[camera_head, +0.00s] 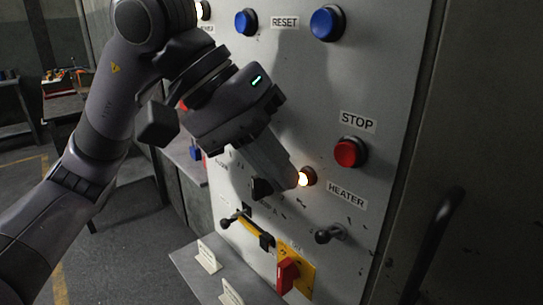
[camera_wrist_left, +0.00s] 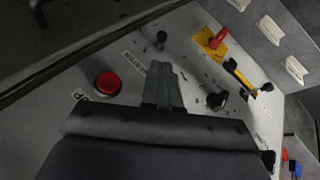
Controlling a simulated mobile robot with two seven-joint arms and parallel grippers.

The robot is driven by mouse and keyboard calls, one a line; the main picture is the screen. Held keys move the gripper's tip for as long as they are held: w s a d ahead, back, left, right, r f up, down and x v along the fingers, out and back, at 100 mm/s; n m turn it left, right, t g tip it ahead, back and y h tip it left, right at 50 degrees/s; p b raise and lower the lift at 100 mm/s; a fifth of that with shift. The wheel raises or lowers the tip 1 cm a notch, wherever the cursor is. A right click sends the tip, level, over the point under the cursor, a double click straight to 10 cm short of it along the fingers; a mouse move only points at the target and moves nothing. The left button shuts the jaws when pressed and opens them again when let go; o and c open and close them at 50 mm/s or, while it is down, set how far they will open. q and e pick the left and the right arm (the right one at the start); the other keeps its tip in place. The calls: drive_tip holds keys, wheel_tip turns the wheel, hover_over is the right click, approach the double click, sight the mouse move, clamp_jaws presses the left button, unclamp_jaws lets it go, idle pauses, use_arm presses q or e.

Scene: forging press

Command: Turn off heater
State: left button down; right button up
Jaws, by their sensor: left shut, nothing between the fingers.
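The grey control panel (camera_head: 300,110) carries a HEATER label (camera_head: 346,195), also seen in the wrist view (camera_wrist_left: 133,60). A small lamp (camera_head: 305,177) left of the label glows orange-white. Below the label is a dark switch with a short lever (camera_head: 330,234); it also shows in the wrist view (camera_wrist_left: 160,40), beyond my fingertips. My left gripper (camera_head: 286,180) is shut and empty, its tips beside the lamp, above and left of the switch and apart from it. In the wrist view the fingers (camera_wrist_left: 161,72) hide the lamp.
A red STOP button (camera_head: 348,152) sits above the label. Blue RESET buttons (camera_head: 327,22) are higher. A black knob (camera_wrist_left: 217,100) is beside my fingers. Below are a yellow-handled lever (camera_head: 250,231) and a red rotary switch on a yellow plate (camera_head: 287,274). A dark handle (camera_head: 436,235) stands at right.

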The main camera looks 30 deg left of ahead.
sight(328, 236)
use_arm(q)
drive_tip(key=x, duration=0.6)
drive_tip(key=shift+d+f, duration=0.1)
drive_tip(key=shift+f, duration=0.05)
drive_tip(key=shift+w, duration=0.1)
